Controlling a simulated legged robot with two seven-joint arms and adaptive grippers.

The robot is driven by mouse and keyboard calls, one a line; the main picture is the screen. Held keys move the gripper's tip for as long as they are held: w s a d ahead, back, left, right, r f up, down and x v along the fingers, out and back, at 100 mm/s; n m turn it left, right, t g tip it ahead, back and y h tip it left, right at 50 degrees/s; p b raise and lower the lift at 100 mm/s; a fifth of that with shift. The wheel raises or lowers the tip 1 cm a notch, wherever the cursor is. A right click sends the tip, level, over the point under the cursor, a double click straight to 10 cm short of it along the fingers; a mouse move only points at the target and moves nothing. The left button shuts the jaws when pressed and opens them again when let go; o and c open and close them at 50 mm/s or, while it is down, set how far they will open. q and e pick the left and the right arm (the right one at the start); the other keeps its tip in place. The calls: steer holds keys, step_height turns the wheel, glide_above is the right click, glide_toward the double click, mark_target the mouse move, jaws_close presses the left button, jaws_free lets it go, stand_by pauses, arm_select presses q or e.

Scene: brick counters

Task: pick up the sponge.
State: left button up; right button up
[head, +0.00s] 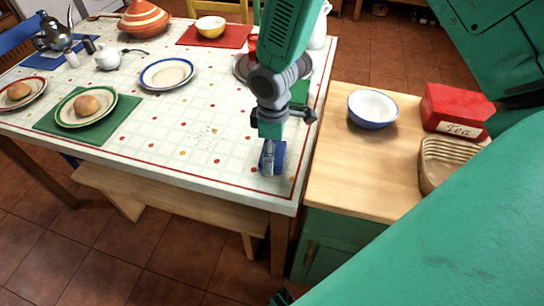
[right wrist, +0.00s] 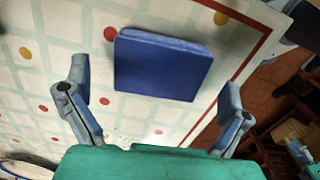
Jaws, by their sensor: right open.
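The sponge is a dark blue rectangular block (head: 279,160) lying on the patterned dining table near its front right corner. In the right wrist view the sponge (right wrist: 165,65) lies ahead of the fingers, its whole top face visible. My right gripper (head: 268,165) points down over the sponge, and a finger hides part of it in the head view. In the right wrist view the right gripper (right wrist: 157,80) is open, with one finger either side of the sponge and clear gaps between. My left gripper is not in view.
The dining table (head: 205,105) holds a plate with bread (head: 87,104), an empty plate (head: 167,73), a teapot (head: 108,58) and a tagine (head: 143,18). The wooden counter (head: 345,160) at right holds a bowl (head: 372,108), a red tea tin (head: 457,110) and a wooden basket (head: 440,160).

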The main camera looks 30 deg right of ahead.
steer(key=shift+d+f, duration=0.1)
steer(key=shift+f, duration=0.7)
steer(key=shift+r, duration=0.1)
steer(key=c, duration=1)
steer(key=shift+o, duration=0.2)
step_height(320, 180, up, 10)
steer(key=shift+p, duration=0.75)
